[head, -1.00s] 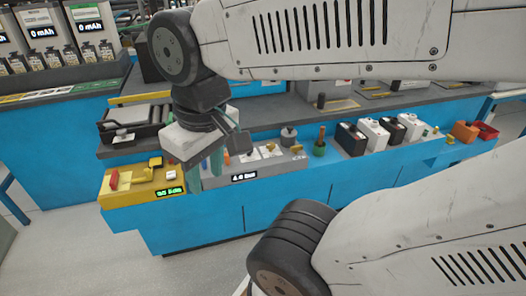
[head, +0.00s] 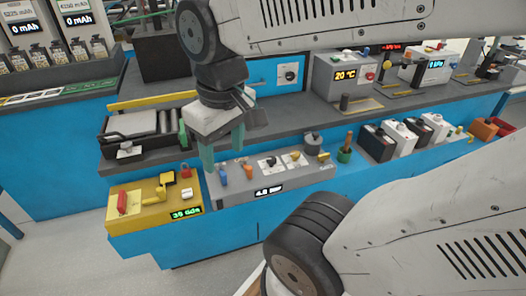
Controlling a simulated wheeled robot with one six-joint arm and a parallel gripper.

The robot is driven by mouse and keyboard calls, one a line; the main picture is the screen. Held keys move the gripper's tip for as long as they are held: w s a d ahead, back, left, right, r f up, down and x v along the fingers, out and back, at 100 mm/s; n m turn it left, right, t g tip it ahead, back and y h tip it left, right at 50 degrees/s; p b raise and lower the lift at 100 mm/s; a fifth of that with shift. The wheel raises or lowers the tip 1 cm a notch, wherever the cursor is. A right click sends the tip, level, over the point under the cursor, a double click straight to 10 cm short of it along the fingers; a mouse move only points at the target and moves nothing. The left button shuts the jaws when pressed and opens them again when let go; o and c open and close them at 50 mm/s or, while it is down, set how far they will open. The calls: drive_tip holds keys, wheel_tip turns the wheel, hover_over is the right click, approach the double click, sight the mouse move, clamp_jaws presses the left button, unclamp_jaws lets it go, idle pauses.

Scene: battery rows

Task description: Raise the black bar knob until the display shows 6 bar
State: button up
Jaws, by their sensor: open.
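The grey panel box (head: 322,178) stands on the lower blue ledge. Its small front display (head: 268,191) is blurred and appears to read 4.0 bar. A small dark knob (head: 271,161) sits on a white plate on top of the box, likely the black bar knob. A blue knob (head: 223,176) and an orange knob (head: 249,171) are to its left, and a brass-coloured knob (head: 295,155) to its right. My gripper (head: 222,150) points down with teal fingers apart and empty. In the picture it overlaps the box's left end, left of the dark knob; its height is unclear.
A yellow box (head: 155,203) with a green display stands left of the panel. A grey cylinder (head: 312,142), a green pot (head: 344,155) and black and white batteries (head: 378,142) stand to the right. A roller tray (head: 148,130) is behind left. The floor in front is clear.

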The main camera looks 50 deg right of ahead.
drive_tip(key=w+d+f, duration=0.4)
drive_tip(key=w+d, duration=0.4)
drive_tip(key=d, duration=0.1)
drive_tip(key=n+g, duration=0.1)
drive_tip(key=n, duration=0.2)
hover_over(271, 159)
wheel_tip(271, 159, down, 15)
drive_tip(key=shift+a+r, duration=0.1)
drive_tip(key=shift+r, duration=0.1)
drive_tip(key=f, duration=0.6)
drive_tip(key=shift+d+f, duration=0.25)
drive_tip(key=shift+f, duration=0.9)
drive_tip(key=c, duration=1)
